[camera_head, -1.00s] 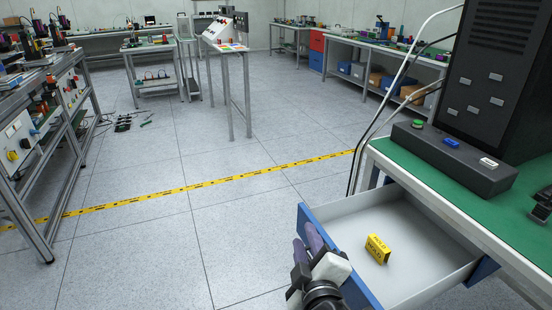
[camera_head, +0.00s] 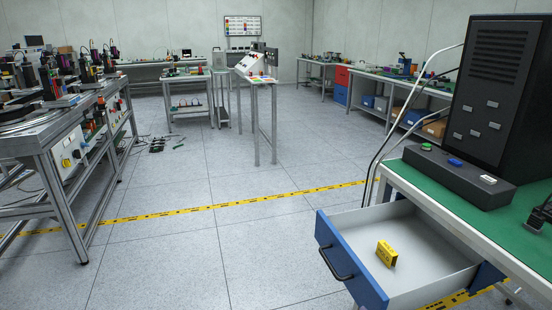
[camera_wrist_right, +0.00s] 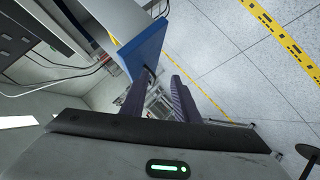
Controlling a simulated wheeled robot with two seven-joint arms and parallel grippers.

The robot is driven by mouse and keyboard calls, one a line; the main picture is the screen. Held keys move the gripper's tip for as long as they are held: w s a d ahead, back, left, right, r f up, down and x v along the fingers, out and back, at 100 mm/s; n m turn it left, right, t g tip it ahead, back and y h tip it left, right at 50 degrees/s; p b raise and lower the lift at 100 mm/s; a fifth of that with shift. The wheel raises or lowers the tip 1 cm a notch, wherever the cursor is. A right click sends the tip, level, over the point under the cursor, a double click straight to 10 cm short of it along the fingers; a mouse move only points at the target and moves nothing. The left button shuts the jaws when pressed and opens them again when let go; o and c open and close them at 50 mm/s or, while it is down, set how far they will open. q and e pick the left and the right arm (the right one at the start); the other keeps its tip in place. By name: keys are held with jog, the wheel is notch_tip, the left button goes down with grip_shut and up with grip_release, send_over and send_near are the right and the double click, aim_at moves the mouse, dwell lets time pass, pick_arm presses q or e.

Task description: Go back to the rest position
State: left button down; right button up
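My right gripper (camera_wrist_right: 163,76) shows in the right wrist view, its two purple fingers apart with nothing seen between them. It is near the blue front (camera_wrist_right: 143,48) of an open drawer; I cannot tell the exact gap. The head view shows no gripper. There the drawer (camera_head: 352,262) stands pulled out under the green-topped table (camera_head: 450,200), and its dark handle (camera_head: 335,264) is free. A yellow box (camera_head: 386,253) lies inside the drawer. My left gripper is not in view.
A dark cabinet (camera_head: 505,95) and a button box (camera_head: 458,175) stand on the green-topped table. A metal workbench (camera_head: 60,140) is at the left. A yellow floor stripe (camera_head: 215,206) crosses the clear floor between them.

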jog(key=s+d+f+m+g+y, duration=0.1)
jog(key=s+d+f+m+g, duration=0.15)
jog(key=s, duration=0.55)
jog(key=s+d+f+m+g, duration=0.1)
jog(key=s+f+g, duration=0.2)
jog(key=s, duration=0.5)
jog(key=s+d+f+m+g+y, duration=0.1)
jog(key=s+d+f+m+g, duration=0.15)
jog(key=s, duration=0.55)
jog(key=w+a+f+t+y, duration=0.1)
jog(key=w+a+f+t, duration=0.1)
jog(key=f, duration=0.3)
jog(key=w+a+f+t+y, duration=0.1)
jog(key=w+a+f+t, duration=0.1)
jog(key=a+f, duration=0.2)
jog(key=shift+w+a+f+n, duration=0.3)
jog(key=shift+w+f, duration=0.1)
jog(key=shift+f, duration=0.35)
